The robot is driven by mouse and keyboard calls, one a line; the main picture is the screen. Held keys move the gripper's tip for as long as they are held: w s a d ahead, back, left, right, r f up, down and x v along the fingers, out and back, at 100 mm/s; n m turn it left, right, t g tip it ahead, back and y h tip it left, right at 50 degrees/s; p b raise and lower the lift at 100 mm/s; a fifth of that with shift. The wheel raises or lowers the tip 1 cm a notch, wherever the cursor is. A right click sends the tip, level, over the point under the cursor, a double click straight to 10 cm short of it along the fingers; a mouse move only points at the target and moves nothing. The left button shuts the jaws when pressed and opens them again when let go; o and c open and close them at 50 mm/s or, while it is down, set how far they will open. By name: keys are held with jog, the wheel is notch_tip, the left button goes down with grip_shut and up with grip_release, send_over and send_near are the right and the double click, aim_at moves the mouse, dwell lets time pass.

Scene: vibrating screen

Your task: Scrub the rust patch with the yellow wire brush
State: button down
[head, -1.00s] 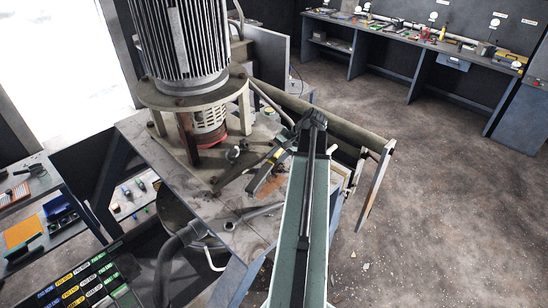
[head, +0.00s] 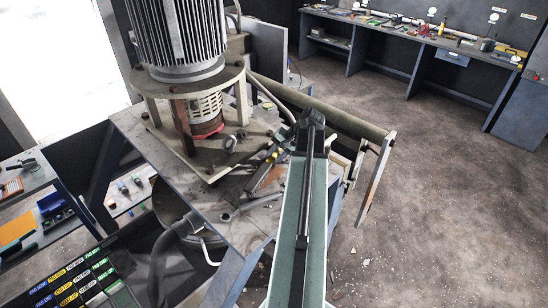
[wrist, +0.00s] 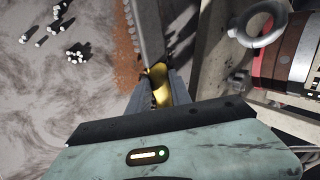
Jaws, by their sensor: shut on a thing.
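The yellow wire brush (wrist: 158,85) is between my gripper's jaws in the wrist view, with only its yellow part clearly visible. My gripper (wrist: 160,98) is shut on it. In the head view the brush's yellow part (head: 271,156) shows just left of the end of my arm, above the machine's grey deck. A brown rust patch (wrist: 127,65) shows as a strip left of the brush in the wrist view, alongside a grey bar. I cannot tell whether the bristles touch it; the jaws and bar hide that.
A large finned motor (head: 178,35) stands on a flanged mount left of my gripper. A ring bolt (wrist: 262,24) is close on the right in the wrist view. A wrench (head: 250,205) lies on the deck. A long roller (head: 335,115) runs behind my arm. Open floor is at right.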

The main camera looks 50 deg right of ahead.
jog(key=shift+f+b, duration=0.5)
jog(key=shift+f, duration=0.1)
jog(key=c, duration=1.5)
grip_release()
jog(key=shift+o, duration=0.2)
jog(key=shift+r+p, duration=0.4)
jog(key=shift+r, duration=0.05)
grip_shut()
jog(key=shift+f, duration=0.1)
